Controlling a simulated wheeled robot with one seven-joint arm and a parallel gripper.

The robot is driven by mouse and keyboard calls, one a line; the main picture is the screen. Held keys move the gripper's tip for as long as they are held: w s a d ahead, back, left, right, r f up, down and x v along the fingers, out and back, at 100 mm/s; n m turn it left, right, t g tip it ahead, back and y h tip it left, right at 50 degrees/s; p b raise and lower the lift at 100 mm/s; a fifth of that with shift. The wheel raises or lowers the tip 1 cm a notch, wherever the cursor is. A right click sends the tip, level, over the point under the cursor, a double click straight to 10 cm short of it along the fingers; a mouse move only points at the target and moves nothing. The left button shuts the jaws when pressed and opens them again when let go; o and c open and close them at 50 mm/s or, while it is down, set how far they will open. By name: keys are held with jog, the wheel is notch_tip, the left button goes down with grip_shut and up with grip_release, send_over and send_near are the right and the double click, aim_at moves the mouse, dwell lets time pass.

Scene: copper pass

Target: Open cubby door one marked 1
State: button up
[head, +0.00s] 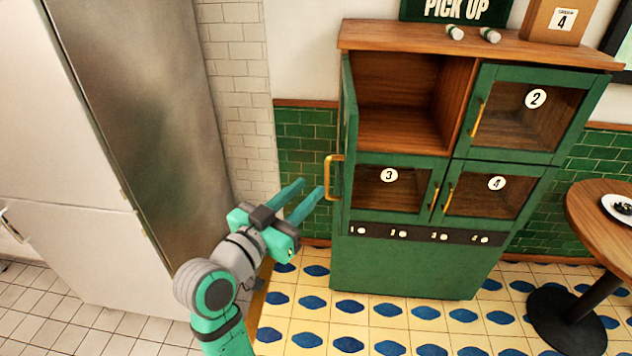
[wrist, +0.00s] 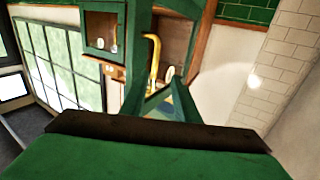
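The green cubby cabinet (head: 410,265) stands right of my arm in the head view. Its top-left cubby (head: 400,95) is uncovered and looks empty. The door of that cubby (head: 349,125) is swung out on the left side and shows nearly edge-on; its number is not visible. A brass handle (head: 334,178) sticks out low on this door. My gripper (head: 312,187) is open and empty, just left of the handle, with its fingers apart and pointing toward it. In the wrist view, a brass handle (wrist: 153,60) appears beyond my fingertips (wrist: 163,95), apart from them.
Doors 2 (head: 535,98), 3 (head: 389,175) and 4 (head: 497,183) are shut. A tall steel fridge (head: 140,100) stands on the left. A round wooden table (head: 600,215) stands at right. The tiled floor (head: 390,330) before the cabinet is clear.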

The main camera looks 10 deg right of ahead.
jog(key=v, duration=0.5)
dwell(0.4)
jog(key=s+a+f+n+t+y, duration=0.1)
jog(key=s+f+n+y, duration=0.25)
jog(key=f, duration=0.55)
jog(key=s+a+f+n+t+y, duration=0.1)
jog(key=s+f+n+y, duration=0.2)
jog(key=f, duration=0.5)
jog(key=s+a+f+n+t+y, duration=0.1)
jog(key=f+n+y, duration=0.25)
jog(key=f, duration=0.55)
jog(key=s+a+f+n+y, duration=0.1)
jog(key=s+f, duration=0.3)
jog(key=s, duration=0.3)
jog(key=s+f+y, duration=0.1)
jog(key=s+f, duration=0.2)
jog(key=s, duration=0.4)
jog(key=s+d+r+m, duration=0.1)
jog(key=s+m, duration=0.1)
jog(key=s, duration=1.1)
jog(key=shift+s+d+g, duration=0.2)
jog(key=shift+s+g, duration=0.2)
